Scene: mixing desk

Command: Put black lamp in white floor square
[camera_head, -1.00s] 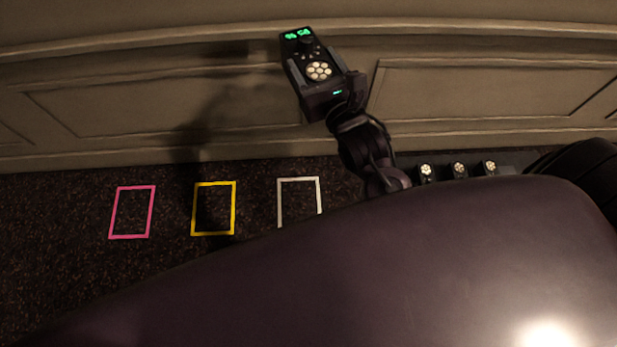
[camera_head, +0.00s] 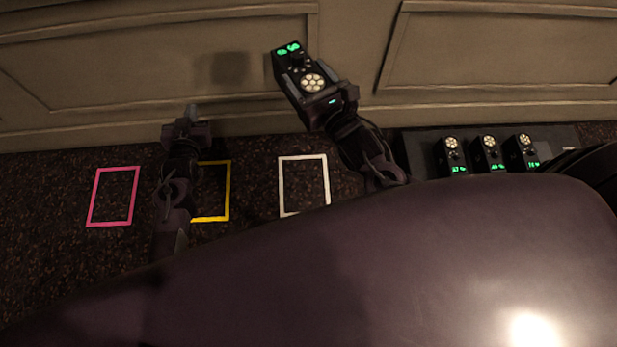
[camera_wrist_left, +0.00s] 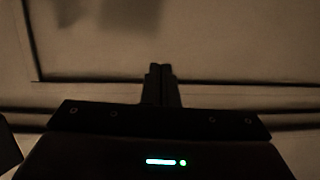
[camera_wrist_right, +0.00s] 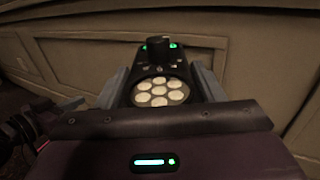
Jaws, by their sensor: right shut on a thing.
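The black lamp (camera_head: 296,58), a dark box with round pale LEDs and green lit digits, is held in my right gripper (camera_head: 312,88) in the head view. The lamp (camera_wrist_right: 158,68) also shows between the two fingers in the right wrist view. It is in the air, above the white floor square (camera_head: 281,185) in the picture and clear of the floor. The white square is an empty outline on the dark carpet. My left gripper (camera_head: 190,115) is empty, and its fingers are together in the left wrist view (camera_wrist_left: 161,84).
A pink square (camera_head: 95,200) and a yellow square (camera_head: 229,190) lie left of the white one, the yellow partly hidden by my left arm. Several similar lamps (camera_head: 488,155) stand on a dark platform (camera_head: 420,150) at right. A panelled wall (camera_head: 480,50) runs behind.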

